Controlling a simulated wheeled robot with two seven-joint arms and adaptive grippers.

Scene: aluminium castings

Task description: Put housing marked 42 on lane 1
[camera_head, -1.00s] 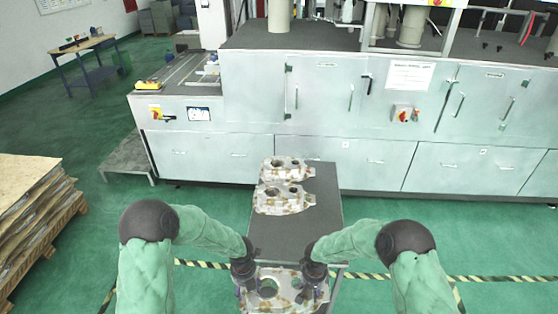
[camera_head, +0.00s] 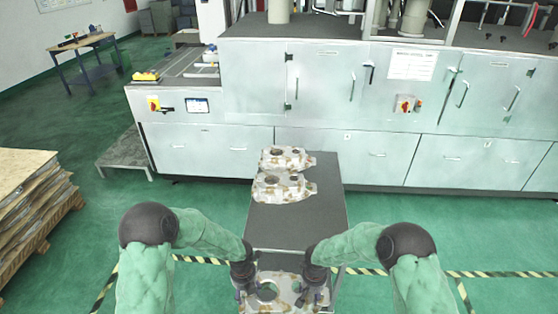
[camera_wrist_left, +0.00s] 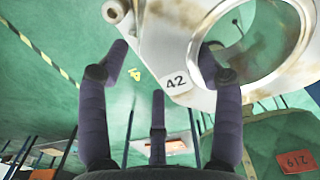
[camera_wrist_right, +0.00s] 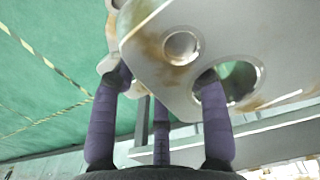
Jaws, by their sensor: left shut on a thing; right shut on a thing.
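A cast metal housing (camera_head: 284,279) with large round holes and brownish blotches is held between both grippers at the bottom of the head view. Lane 1 cannot be identified in these views.
A dark table (camera_head: 295,228) lies ahead, with two similar housings (camera_head: 288,157) (camera_head: 284,188) at its far end; its nearer top is bare. A long pale machine cabinet (camera_head: 400,150) stands behind it. A pallet stack (camera_head: 28,205) is at left. Green floor is open on both sides.

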